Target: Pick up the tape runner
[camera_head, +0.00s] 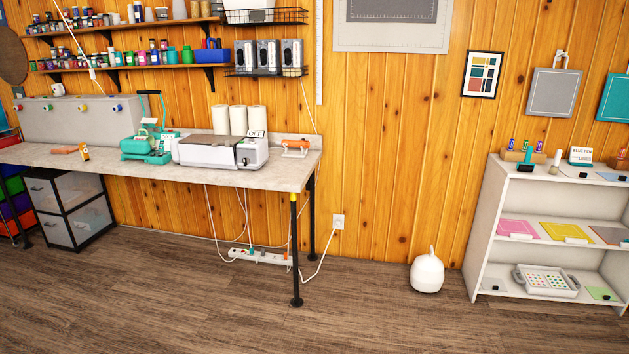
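I cannot pick out the tape runner for certain at this distance. A small orange and white device (295,147) sits at the right end of the long grey worktable (285,176). A small orange and dark item (84,153) stands near the table's left part, beside a flat salmon-coloured piece (65,150). Neither of my grippers shows in the head view.
A white machine (208,151) and a teal press (146,146) stand on the table. Drawers (66,207) sit below it at left. A white shelf unit (486,222) stands at right. A white vase-like object (427,273) rests on the floor. The foreground floor is clear.

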